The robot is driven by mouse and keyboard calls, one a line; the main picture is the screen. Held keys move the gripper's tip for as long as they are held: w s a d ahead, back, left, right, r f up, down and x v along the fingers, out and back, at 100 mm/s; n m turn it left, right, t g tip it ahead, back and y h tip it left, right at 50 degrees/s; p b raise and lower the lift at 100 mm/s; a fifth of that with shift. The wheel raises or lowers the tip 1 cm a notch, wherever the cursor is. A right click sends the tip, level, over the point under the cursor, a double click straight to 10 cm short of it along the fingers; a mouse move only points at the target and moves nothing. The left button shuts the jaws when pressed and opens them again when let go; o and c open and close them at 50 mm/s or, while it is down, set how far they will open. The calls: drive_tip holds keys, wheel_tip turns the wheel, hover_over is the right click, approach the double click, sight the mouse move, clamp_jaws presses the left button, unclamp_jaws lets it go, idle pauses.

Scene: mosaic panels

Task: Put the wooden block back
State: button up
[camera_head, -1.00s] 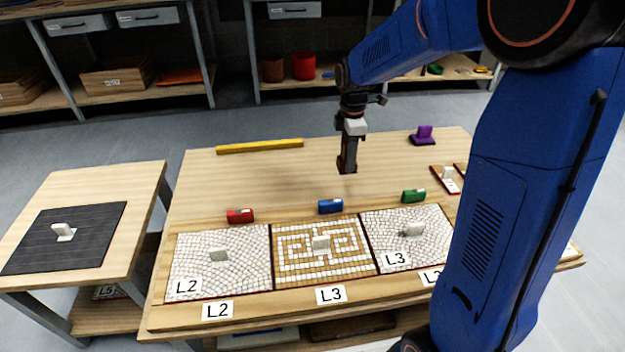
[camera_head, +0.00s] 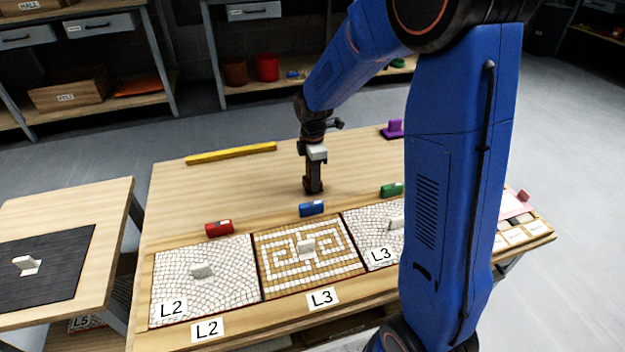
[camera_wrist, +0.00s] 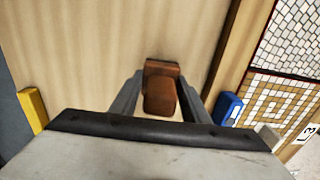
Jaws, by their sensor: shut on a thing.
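The wooden block (camera_wrist: 160,97) is brown and sits between the two fingers of my gripper (camera_wrist: 159,104) in the wrist view. My gripper is shut on it. In the head view my gripper (camera_head: 313,188) points straight down over the wooden table (camera_head: 230,178), just behind the blue block (camera_head: 311,208). The held block is hard to make out there, dark against the fingers. I cannot tell whether it touches the table.
Three mosaic panels, one at the left (camera_head: 205,280), line the table's front. A red block (camera_head: 219,228) and a green block (camera_head: 391,189) stand behind them. A yellow bar (camera_head: 231,153) lies at the back left, a purple piece (camera_head: 393,129) at the back right. The table's middle is clear.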

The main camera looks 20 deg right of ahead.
drive_tip(key=shift+f, duration=0.55)
drive_tip(key=o, duration=1)
drive_tip(key=shift+f, duration=0.15)
drive_tip(key=shift+o, duration=0.2)
